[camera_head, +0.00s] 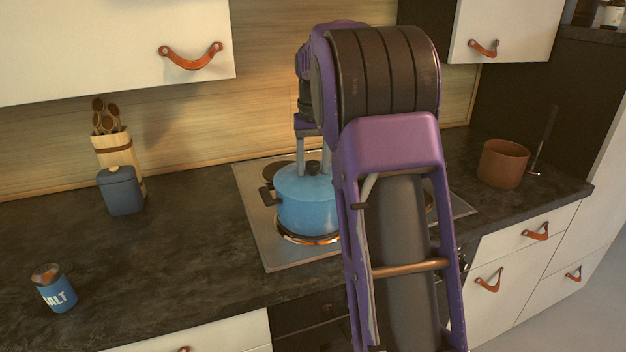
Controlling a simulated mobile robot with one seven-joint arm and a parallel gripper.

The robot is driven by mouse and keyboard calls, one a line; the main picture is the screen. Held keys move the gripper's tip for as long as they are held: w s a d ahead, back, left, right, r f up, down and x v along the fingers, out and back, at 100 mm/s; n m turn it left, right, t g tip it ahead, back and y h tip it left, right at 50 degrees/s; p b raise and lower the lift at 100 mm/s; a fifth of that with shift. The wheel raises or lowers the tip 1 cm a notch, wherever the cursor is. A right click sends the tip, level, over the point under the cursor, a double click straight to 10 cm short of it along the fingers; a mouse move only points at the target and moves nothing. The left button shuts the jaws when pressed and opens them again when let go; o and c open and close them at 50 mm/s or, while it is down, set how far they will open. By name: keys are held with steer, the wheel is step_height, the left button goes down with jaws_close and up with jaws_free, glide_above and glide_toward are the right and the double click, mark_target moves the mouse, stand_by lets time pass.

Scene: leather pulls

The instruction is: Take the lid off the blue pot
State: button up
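The light blue pot (306,215) stands on a glowing burner of the stove, with a dark side handle at its left. Its blue lid (290,181) sits on top, and a dark knob shows at the lid's middle. My gripper (314,168) points down from above, with its two grey fingers apart on either side of the knob. I cannot tell whether the fingers touch the knob. My purple arm hides the pot's right side.
The steel stove top (257,220) is set in a dark counter (180,260). A dark blue canister (122,192), wooden utensil holder (117,150) and salt jar (56,290) stand left. A brown pot (503,164) stands right. Cabinets with leather pulls hang above.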

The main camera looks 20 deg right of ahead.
mark_target(312, 163)
jaws_close()
steer(key=shift+r, duration=0.15)
step_height(312, 163, up, 9)
steer(key=shift+r+p, duration=0.15)
steer(key=shift+p, duration=1.1)
steer(key=shift+r, duration=0.2)
steer(key=shift+a, duration=0.1)
